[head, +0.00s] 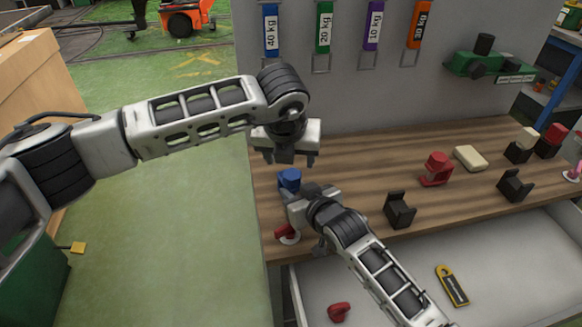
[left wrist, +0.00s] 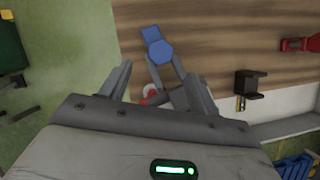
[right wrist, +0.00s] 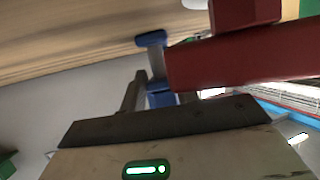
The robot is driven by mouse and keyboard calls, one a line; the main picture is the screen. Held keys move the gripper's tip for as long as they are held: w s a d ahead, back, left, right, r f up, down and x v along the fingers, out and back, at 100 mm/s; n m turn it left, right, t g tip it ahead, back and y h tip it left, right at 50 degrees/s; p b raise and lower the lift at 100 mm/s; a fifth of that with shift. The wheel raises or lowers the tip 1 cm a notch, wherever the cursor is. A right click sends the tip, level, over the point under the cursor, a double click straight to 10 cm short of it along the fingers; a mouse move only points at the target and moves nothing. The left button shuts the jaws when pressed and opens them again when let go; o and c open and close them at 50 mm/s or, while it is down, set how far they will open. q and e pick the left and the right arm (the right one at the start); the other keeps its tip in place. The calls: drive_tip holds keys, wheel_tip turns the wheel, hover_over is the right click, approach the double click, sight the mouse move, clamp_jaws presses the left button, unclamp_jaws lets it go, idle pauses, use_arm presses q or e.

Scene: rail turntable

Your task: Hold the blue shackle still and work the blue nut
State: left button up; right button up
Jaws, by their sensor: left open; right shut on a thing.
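The blue shackle (right wrist: 162,98) stands near the table's front left corner, with the blue nut (head: 289,176) at its top. In the left wrist view the nut (left wrist: 161,51) looks six-sided, and a blue part of the shackle (left wrist: 150,33) shows beside it. My right gripper (head: 292,196) is shut on the shackle from the front; its fingers partly hide the lower part. My left gripper (head: 290,160) is open above the nut, pointing down. Its fingers (left wrist: 156,82) are spread and empty, apart from the nut.
A red piece (head: 287,234) sits at the front edge and looms close in the right wrist view (right wrist: 225,58). A red shackle (head: 436,170), black holders (head: 399,211) and a cream block (head: 470,158) stand rightward. An open drawer (head: 400,290) lies below.

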sight(292, 174)
use_arm(q)
drive_tip(key=x, duration=0.7)
drive_tip(key=shift+f, duration=0.15)
drive_tip(key=c, duration=1.1)
drive_tip(key=shift+d+n+y, duration=0.2)
drive_tip(key=shift+n+y, duration=0.2)
drive_tip(key=shift+n, duration=0.7)
drive_tip(key=n+y, duration=0.1)
drive_tip(key=n, duration=0.2)
drive_tip(key=shift+n+y, duration=0.3)
drive_tip(key=shift+n, duration=0.1)
